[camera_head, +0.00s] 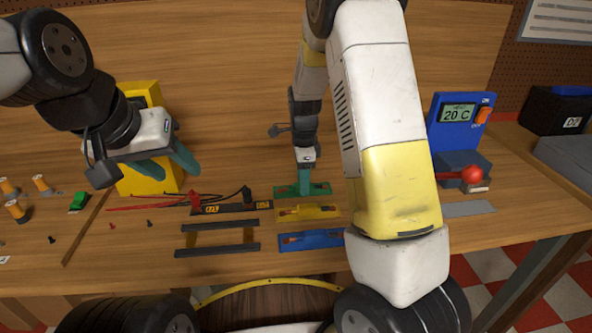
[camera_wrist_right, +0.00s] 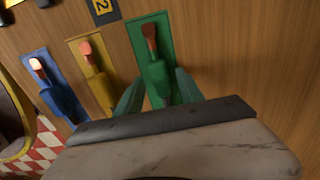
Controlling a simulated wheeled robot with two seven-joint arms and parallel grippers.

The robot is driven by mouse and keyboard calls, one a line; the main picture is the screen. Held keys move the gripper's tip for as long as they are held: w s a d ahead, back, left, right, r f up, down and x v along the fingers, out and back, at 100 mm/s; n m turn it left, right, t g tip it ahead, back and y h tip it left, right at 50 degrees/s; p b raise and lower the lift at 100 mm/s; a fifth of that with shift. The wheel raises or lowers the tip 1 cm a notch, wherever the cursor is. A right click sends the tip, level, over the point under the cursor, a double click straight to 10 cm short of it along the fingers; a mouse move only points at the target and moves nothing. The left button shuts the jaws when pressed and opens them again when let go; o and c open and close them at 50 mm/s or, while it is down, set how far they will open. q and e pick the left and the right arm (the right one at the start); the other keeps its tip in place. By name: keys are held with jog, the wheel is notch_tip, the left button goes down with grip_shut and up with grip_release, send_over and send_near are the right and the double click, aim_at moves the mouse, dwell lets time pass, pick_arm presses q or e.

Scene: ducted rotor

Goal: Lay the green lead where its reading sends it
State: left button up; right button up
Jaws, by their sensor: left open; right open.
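The green lead (camera_wrist_right: 157,75), with a copper-coloured tip, lies on a green plate (camera_wrist_right: 137,28) in the right wrist view. In the head view the green plate (camera_head: 322,189) is the rearmost of three coloured plates, and my gripper hides most of the lead. My right gripper (camera_wrist_right: 158,94) is open, its fingers on either side of the lead's green body; contact cannot be told. It also shows over the plate in the head view (camera_head: 304,187). My left gripper (camera_head: 168,163) is open and empty in front of a yellow box (camera_head: 144,94), whose face is mostly hidden.
Yellow (camera_head: 330,211) and blue (camera_head: 283,244) plates with leads lie nearer. Left of them are a labelled dark strip (camera_head: 258,207) and two dark bars (camera_head: 217,227). Red and black probe cables lie behind. A blue unit (camera_head: 445,134) reads 20 C. A grey plate (camera_head: 469,209) lies before it.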

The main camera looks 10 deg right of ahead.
notch_tip(320, 180, up, 12)
jog(key=f, duration=0.1)
jog(key=s+d+r+n+t, duration=0.1)
jog(key=s+r+n+t, duration=0.1)
jog(key=s+r+n, duration=0.2)
jog(key=s+r+n+t+y, duration=0.1)
jog(key=s+r+n, duration=0.3)
jog(key=s+n, duration=0.4)
jog(key=s+d+r+n+t+y, duration=0.1)
jog(key=s+r+n+t, duration=0.2)
jog(key=s, duration=0.9)
jog(key=r+n, duration=0.1)
jog(key=n, duration=0.2)
jog(key=shift+d+r+n, duration=0.2)
jog(key=shift+d+n, duration=0.1)
jog(key=shift+d, duration=0.05)
